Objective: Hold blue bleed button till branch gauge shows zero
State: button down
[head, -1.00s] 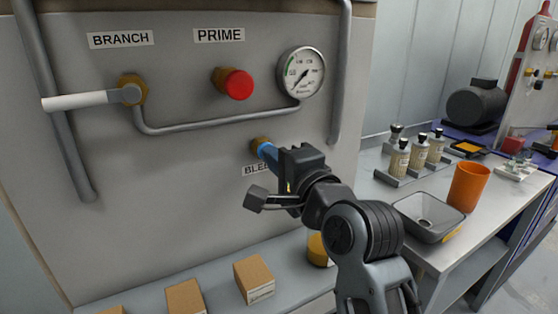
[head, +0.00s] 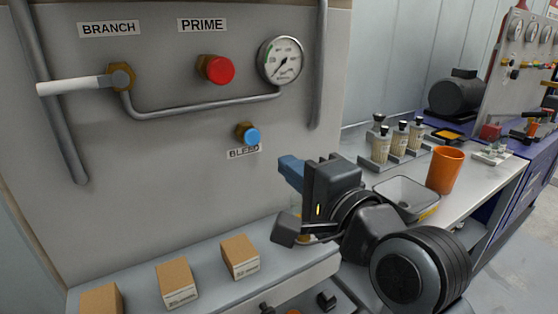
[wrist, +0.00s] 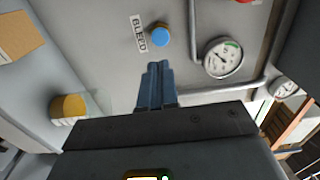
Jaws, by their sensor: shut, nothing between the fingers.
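The blue bleed button (head: 252,136) sits in a brass fitting on the grey panel, above the BLEED label (head: 244,152). My gripper (head: 290,172) is shut and empty, its blue fingers apart from the button, below and right of it in the head view. In the wrist view the shut fingers (wrist: 157,85) point toward the panel, with the button (wrist: 161,35) beyond their tips. The branch gauge (head: 281,60) is a round white dial at the upper right of the panel. Its dark needle leans to the lower left; the scale is too small to read.
A red PRIME button (head: 219,69) and a white-handled BRANCH valve (head: 80,86) are on the panel. Cardboard boxes (head: 240,257) stand on the ledge below. At right are a grey tray (head: 405,198), an orange cup (head: 445,170) and several bottles.

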jog(key=shift+v, duration=0.95)
jog(key=shift+f, duration=0.1)
jog(key=s+d+f+n+h, duration=0.4)
jog(key=s+d+f+h, duration=0.2)
jog(key=s+d+f, duration=1.05)
jog(key=s+d+f+n+h, duration=0.1)
jog(key=s+d+n+h, duration=0.1)
jog(key=s, duration=1)
jog(key=s+d+f+n+h, duration=0.1)
jog(key=s+n, duration=0.4)
jog(key=s, duration=0.6)
jog(key=shift+s+d+h, duration=0.35)
jog(key=shift+d+h, duration=0.15)
jog(key=c, duration=1.8)
grip_release()
jog(key=shift+f, duration=0.15)
